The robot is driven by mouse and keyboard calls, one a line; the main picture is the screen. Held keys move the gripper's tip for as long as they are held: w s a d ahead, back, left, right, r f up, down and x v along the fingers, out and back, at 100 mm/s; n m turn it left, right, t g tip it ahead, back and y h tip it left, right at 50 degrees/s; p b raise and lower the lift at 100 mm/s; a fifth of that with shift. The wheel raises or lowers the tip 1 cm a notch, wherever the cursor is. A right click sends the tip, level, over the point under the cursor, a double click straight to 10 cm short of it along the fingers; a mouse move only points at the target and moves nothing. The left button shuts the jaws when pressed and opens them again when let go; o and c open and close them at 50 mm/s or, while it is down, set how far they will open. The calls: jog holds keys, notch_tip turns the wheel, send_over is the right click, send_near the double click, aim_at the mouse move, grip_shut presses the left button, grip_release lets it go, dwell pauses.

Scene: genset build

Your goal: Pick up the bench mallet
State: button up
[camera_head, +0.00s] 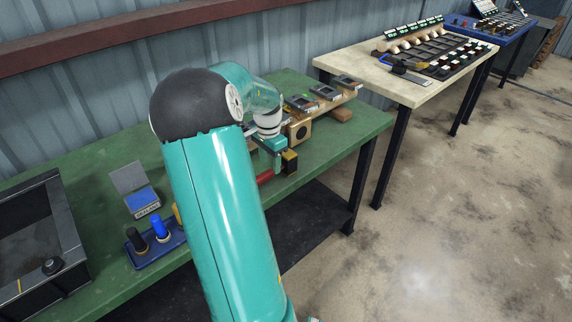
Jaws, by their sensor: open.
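My gripper (272,145) is at the end of my teal arm, over the right part of the green bench near its front edge. It is open; its fingertips are small and partly hidden. A black and yellow block (290,162) shows right beside and below it, and a red piece (265,177), perhaps a handle, shows just below left. These may be parts of the bench mallet, but my arm covers much of this spot and I cannot tell for sure. I cannot tell whether the gripper touches either.
The green bench (350,128) also holds a wooden rack with grey plates (324,93), a blue holder (160,250) with coloured pegs, a grey and blue box (136,188) and a dark tray (70,228). A cream table (415,92) stands right. Concrete floor is clear.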

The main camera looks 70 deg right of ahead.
aim_at(270, 170)
notch_tip(270, 170, down, 5)
jog(key=shift+a+f, duration=0.1)
jog(key=shift+f, duration=0.1)
jog(key=c, duration=1)
grip_shut()
jog(key=shift+r, duration=0.15)
jog(key=shift+r, duration=0.55)
notch_tip(270, 170, up, 2)
jog(key=shift+a+r, duration=0.15)
jog(key=shift+r, duration=0.05)
jog(key=s+a+r, duration=0.2)
jog(key=a+r, duration=0.2)
jog(key=a, duration=0.2)
jog(key=s+a+r, duration=0.2)
jog(key=a+r, duration=0.3)
jog(key=a, duration=0.2)
jog(key=shift+s+r, duration=0.15)
jog(key=shift+s, duration=0.2)
